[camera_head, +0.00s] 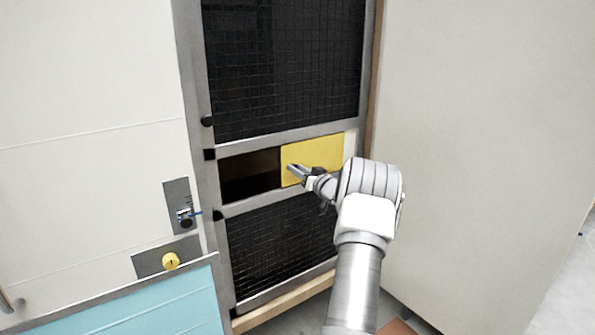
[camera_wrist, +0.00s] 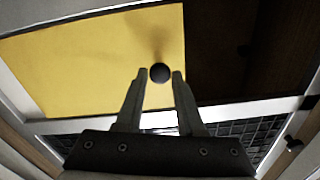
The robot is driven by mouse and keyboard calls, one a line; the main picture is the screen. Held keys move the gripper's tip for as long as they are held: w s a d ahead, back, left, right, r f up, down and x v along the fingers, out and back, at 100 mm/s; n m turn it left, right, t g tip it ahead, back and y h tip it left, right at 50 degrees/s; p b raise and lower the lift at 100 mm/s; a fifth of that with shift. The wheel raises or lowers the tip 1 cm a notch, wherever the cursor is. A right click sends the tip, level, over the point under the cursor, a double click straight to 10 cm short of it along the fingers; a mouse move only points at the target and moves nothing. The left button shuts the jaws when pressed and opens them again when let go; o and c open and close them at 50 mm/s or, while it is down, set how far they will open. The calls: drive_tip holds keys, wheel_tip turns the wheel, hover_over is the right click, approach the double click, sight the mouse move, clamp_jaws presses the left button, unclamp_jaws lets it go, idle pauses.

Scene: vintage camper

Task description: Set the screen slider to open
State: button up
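The screen slider is a yellow panel (camera_head: 320,154) in the middle band of the screen door. It covers the right part of the opening, and the left part is a dark gap (camera_head: 250,175). In the wrist view the yellow panel (camera_wrist: 95,60) fills the left and middle, with a round black knob (camera_wrist: 160,72) on it. My gripper (camera_head: 292,170) is at the panel's left part. In the wrist view my gripper's fingers (camera_wrist: 160,75) are apart, one on each side of the knob. I cannot tell whether they touch it.
The screen door (camera_head: 285,70) has dark mesh above and below the slider band. A white door (camera_head: 90,130) with a latch (camera_head: 184,212) and a yellow knob (camera_head: 171,261) stands at left, above a light blue panel (camera_head: 140,305). A plain pale wall (camera_head: 470,130) is close on the right.

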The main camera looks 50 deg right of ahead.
drive_tip(key=o, duration=0.3)
drive_tip(key=shift+o, duration=0.2)
drive_tip(key=b+v, duration=0.1)
drive_tip(key=v, duration=1.6)
drive_tip(key=shift+s, duration=0.25)
drive_tip(key=shift+w, duration=0.1)
